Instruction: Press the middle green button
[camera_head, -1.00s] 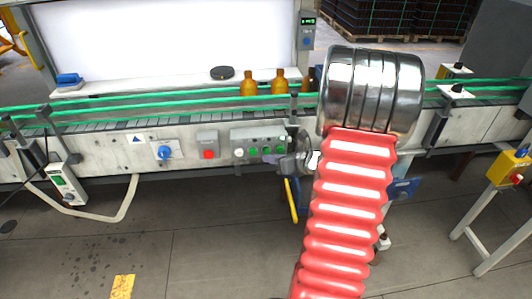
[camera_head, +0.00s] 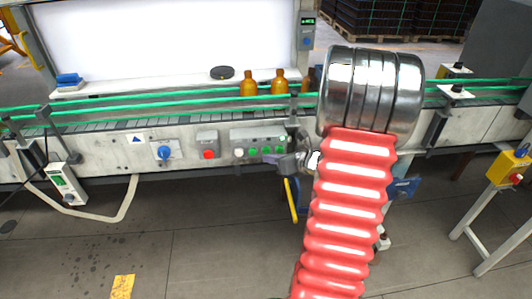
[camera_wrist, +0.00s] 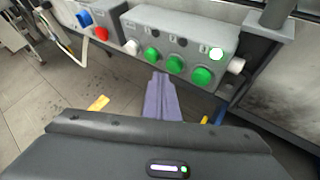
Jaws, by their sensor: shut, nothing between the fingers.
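A grey button box (camera_wrist: 190,25) on the conveyor's front carries a white button (camera_wrist: 131,47) and three green buttons. The middle green button (camera_wrist: 175,63) sits between the left green one (camera_wrist: 151,54) and the right green one (camera_wrist: 202,75). In the head view the middle one (camera_head: 266,151) shows small. My gripper (camera_wrist: 160,77) is shut and empty. Its tips appear in the wrist view just below the left and middle green buttons, apparently apart from them. In the head view my arm hides part of my gripper.
Left of the box are a red button (camera_head: 208,155) and a blue knob (camera_head: 164,152). A yellow handle (camera_head: 291,200) hangs below the conveyor. The floor in front is open.

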